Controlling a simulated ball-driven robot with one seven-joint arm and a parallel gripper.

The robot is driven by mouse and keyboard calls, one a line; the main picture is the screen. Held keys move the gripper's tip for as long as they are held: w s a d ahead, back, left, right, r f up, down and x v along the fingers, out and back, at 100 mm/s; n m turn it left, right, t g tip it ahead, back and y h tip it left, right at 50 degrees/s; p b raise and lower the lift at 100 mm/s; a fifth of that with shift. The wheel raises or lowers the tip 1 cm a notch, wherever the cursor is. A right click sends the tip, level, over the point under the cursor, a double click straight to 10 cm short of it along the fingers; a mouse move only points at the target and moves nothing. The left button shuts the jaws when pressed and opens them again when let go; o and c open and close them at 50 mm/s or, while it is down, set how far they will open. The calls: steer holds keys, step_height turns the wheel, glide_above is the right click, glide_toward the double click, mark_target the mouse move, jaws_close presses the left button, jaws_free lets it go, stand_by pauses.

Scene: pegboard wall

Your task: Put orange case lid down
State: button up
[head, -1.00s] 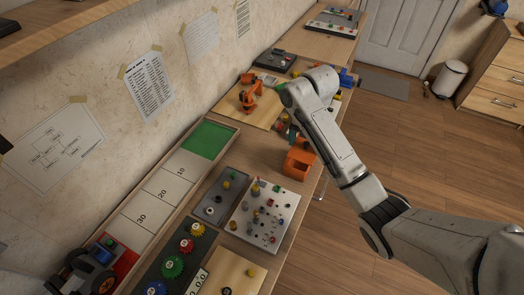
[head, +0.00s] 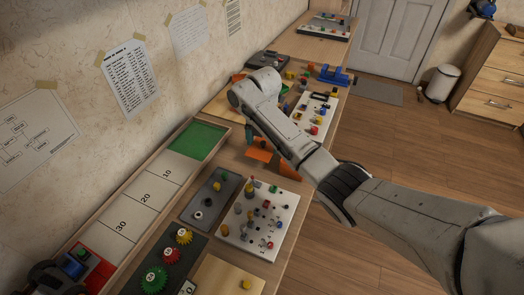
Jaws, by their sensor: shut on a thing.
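The orange case lid (head: 258,154) shows as a small flat orange piece just below my wrist, left of the arm. My gripper (head: 261,143) points down and is shut on the lid; its fingers are small and mostly hidden by my arm. An orange case (head: 288,168) shows in part at the lower edge of my forearm, on the table right of the lid. Whether the lid touches the table cannot be told.
A white board with pegs (head: 262,222) and a grey tray (head: 208,200) lie in front. A long numbered board (head: 150,195) runs along the wall. Another white board (head: 318,108) and a blue vise (head: 335,75) stand behind. Bare wood shows near the lid.

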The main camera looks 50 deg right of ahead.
mark_target(262, 148)
steer(key=shift+w+a+f, duration=0.1)
steer(key=shift+w+f, duration=0.1)
steer(key=shift+f, duration=1.65)
steer(key=shift+f, duration=0.1)
steer(key=o, duration=0.8)
step_height(262, 148, up, 12)
steer(key=shift+r+p, duration=0.1)
steer(key=shift+p, duration=0.3)
